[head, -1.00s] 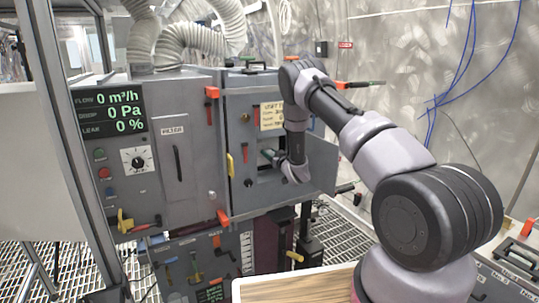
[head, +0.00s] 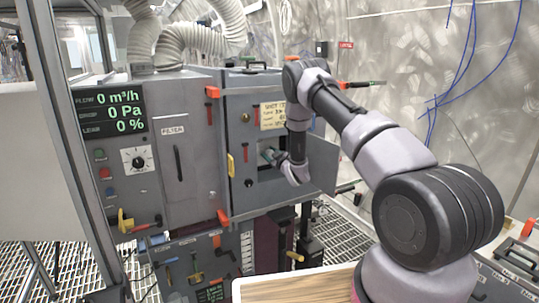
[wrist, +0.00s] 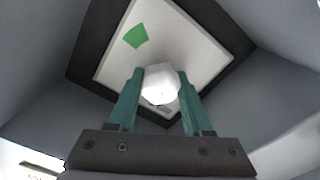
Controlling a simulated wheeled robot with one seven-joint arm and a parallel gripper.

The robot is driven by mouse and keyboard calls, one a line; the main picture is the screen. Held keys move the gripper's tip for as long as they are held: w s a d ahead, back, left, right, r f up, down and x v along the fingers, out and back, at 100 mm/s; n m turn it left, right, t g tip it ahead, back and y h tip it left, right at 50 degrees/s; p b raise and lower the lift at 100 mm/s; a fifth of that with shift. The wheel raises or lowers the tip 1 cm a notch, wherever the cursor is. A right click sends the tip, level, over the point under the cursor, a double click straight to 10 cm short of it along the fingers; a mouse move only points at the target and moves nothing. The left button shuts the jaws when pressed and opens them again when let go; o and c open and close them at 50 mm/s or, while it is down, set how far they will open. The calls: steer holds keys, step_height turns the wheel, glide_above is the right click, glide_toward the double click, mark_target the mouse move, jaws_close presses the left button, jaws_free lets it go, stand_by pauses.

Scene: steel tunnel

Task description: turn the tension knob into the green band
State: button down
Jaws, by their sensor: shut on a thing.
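The tension knob (wrist: 160,86) is a white, faceted knob at the middle of the wrist view. It stands in front of a pale square plate (wrist: 192,42) with a dark border. The green band (wrist: 136,36) is a small green patch on that plate, up and left of the knob. My gripper (wrist: 160,74) has its two teal fingers shut on the knob, one on each side. In the head view my gripper (head: 270,156) reaches into an opening in the grey cabinet (head: 240,205). The knob is hidden there, and I cannot tell which way its pointer faces.
Grey walls (wrist: 50,115) close in around the plate in the wrist view. An open grey door flap (head: 322,165) stands to the right of the opening. A yellow handle (head: 231,165) and a paper note (head: 272,115) are on the cabinet front near my arm.

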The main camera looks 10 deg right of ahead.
steer(key=shift+f+n, duration=0.1)
steer(key=shift+n, duration=1.9)
steer(key=shift+c, duration=1.6)
jaws_free()
steer(key=shift+s, duration=0.1)
steer(key=v, duration=1)
steer(key=shift+s, duration=0.35)
steer(key=shift+d, duration=0.1)
